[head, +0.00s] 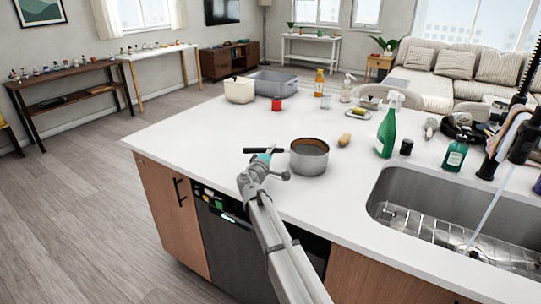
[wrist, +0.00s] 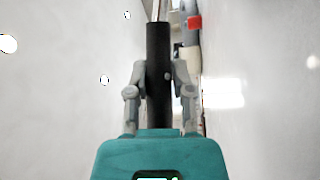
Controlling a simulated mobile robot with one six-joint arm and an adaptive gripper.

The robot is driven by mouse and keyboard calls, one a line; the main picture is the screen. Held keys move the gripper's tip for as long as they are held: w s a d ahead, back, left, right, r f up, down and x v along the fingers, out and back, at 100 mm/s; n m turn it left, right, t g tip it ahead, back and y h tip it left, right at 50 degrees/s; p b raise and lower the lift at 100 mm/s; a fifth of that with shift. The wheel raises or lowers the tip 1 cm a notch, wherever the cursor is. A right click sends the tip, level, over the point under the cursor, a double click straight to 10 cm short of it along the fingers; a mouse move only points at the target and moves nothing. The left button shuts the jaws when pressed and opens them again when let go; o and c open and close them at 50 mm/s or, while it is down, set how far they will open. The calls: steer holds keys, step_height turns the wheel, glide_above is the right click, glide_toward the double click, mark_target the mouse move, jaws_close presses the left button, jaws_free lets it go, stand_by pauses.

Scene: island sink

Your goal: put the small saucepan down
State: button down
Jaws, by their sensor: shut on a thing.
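The small saucepan (head: 309,158) is a grey metal pan, brownish inside, and looks upright at the near side of the white island counter. Its black handle (head: 285,150) points left in the head view. I cannot tell whether its base touches the counter or hangs just above it. My gripper (head: 263,157) is at the handle, left of the pan's body. In the wrist view the black handle (wrist: 158,55) runs between the two grey fingers of my gripper (wrist: 160,85), which are shut on it. The pan's bowl is not clearly visible there.
The white counter (head: 220,135) is clear left of the pan. The sink (head: 460,215) is at the near right.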

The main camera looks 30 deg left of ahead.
steer(key=shift+f, duration=0.15)
steer(key=c, duration=0.5)
jaws_free()
steer(key=s, duration=0.4)
steer(key=s+b, duration=0.1)
steer(key=s, duration=0.3)
steer(key=s+d+f, duration=0.1)
steer(key=s, duration=0.3)
steer(key=shift+d, duration=0.1)
stand_by(0.7)
